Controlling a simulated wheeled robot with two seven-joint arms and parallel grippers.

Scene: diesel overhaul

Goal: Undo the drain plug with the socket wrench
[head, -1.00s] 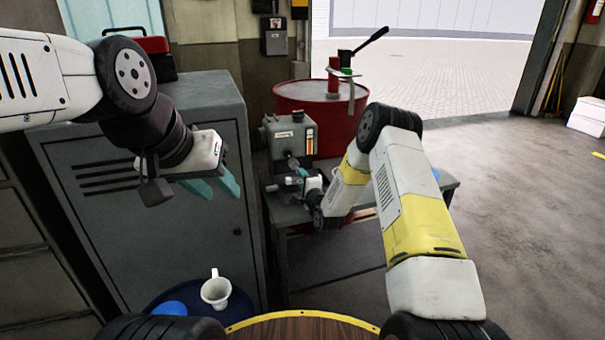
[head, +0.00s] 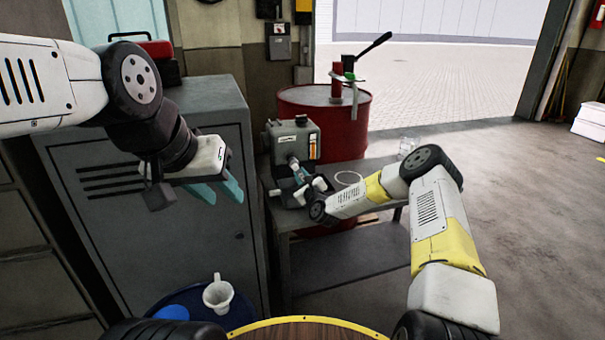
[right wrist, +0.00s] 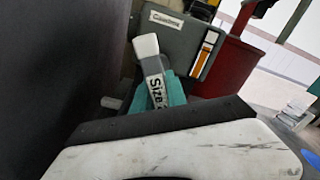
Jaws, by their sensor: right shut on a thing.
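The grey gearbox (head: 293,140) stands on the workbench, with an amber sight strip on its front; it also fills the upper part of the right wrist view (right wrist: 183,42). My right gripper (head: 299,174) is in front of the gearbox, its teal fingers shut on the socket wrench. In the right wrist view the wrench (right wrist: 148,50) shows a pale grey end and a "Size" label, and points up toward the gearbox's lower left side. I cannot see the drain plug or tell whether the wrench touches it. My left gripper (head: 222,190) is open and empty before the grey cabinet.
The workbench (head: 340,205) carries a clear ring (head: 348,178) and a clear container (head: 406,147). A red drum (head: 345,125) with a hand pump stands behind. The grey cabinet (head: 150,190) is at left. A white jug (head: 218,293) and a blue item (head: 172,312) sit low in front.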

